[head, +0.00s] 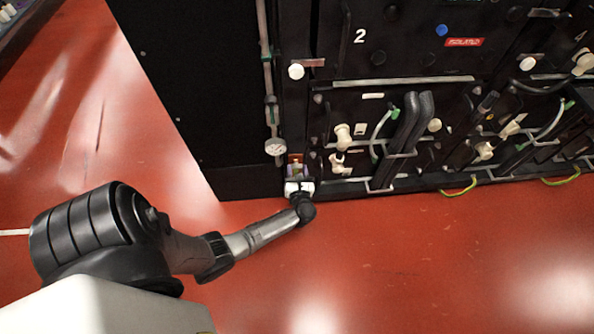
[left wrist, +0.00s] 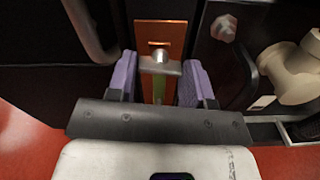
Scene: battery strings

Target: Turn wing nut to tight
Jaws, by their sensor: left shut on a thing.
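My left gripper (head: 296,174) is at the low front corner of the black cabinet, its arm coming in from the left. In the left wrist view its two purple finger pads (left wrist: 160,72) stand on either side of a small metal wing nut (left wrist: 160,63). The gripper is shut on the wing nut. The wing nut sits on a bolt in front of an upright orange copper-coloured plate (left wrist: 161,35). A green strip shows below it. In the head view the nut is too small to make out. My right gripper is not in view.
The black cabinet (head: 200,80) has a front full of valves, handles and cables. A round white gauge (head: 275,147) is just above my left gripper. Beige valve knobs (head: 343,137) are close to its right. The red floor (head: 420,260) in front is clear.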

